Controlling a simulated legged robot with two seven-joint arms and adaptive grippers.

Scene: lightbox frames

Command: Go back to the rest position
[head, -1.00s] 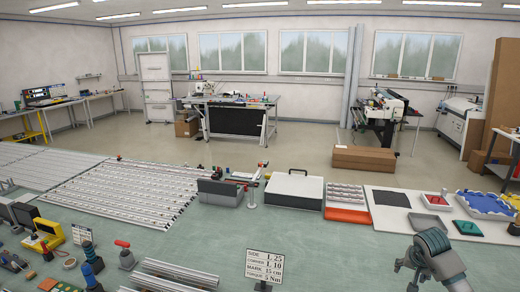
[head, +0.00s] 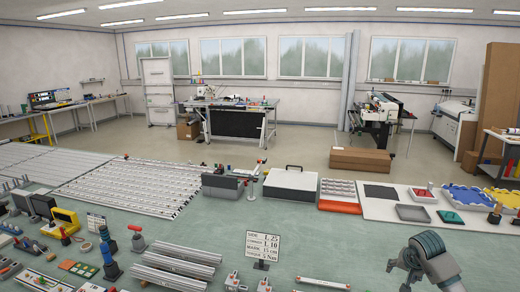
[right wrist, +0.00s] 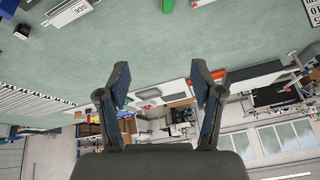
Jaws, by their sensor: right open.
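My right gripper (head: 422,258) shows at the lower right of the head view, above the green bench top (head: 330,245). In the right wrist view its two dark blue fingers (right wrist: 161,85) stand wide apart with nothing between them. The fingers touch none of the things on the bench. My left gripper is in neither view now.
A sign (head: 263,247), metal profiles (head: 178,262) and small tools cover the bench's near left and middle. Green surface left of my right gripper is mostly bare.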

